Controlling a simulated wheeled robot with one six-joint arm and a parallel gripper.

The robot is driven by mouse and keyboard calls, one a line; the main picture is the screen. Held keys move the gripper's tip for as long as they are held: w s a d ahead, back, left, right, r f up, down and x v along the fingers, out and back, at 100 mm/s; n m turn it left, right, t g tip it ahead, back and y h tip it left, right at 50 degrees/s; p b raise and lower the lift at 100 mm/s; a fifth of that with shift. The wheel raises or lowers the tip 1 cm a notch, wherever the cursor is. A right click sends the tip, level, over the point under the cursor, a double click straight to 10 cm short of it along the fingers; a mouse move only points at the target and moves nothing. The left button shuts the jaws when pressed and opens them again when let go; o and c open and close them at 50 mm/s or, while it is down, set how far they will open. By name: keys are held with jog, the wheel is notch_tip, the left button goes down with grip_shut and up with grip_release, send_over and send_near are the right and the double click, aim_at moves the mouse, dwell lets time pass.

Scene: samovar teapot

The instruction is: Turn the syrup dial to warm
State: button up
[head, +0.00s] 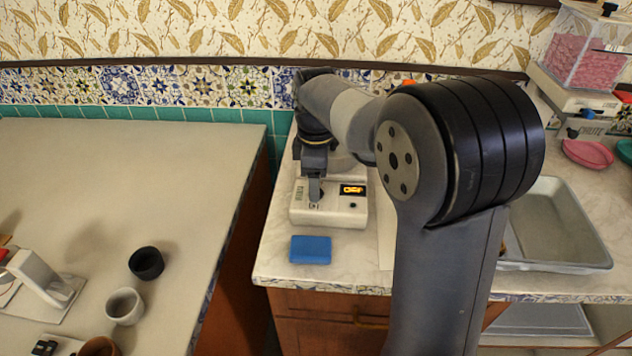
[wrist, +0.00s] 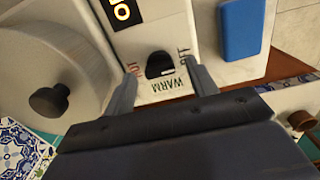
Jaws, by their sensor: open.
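The syrup dial is a black knob (wrist: 160,65) on the white warmer unit (head: 330,213). In the wrist view, HOT, WARM and OFF are printed around it. The unit's small display (head: 352,189) reads OFF in orange in the head view; only part of it shows in the wrist view. My gripper (head: 316,192) points down over the left part of the unit. In the wrist view my gripper (wrist: 160,70) is open, with one finger on each side of the knob. I cannot tell whether the fingers touch it. The gripper hides the dial in the head view.
A blue block (head: 310,249) lies in front of the unit. A round metal pot with a black-knobbed lid (wrist: 48,100) stands beside the dial. A metal tray (head: 555,225) is at right. Cups (head: 125,306) stand on the left table, across a gap.

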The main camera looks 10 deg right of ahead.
jog(key=shift+f, duration=0.4)
jog(key=shift+c, duration=0.4)
jog(key=c, duration=0.9)
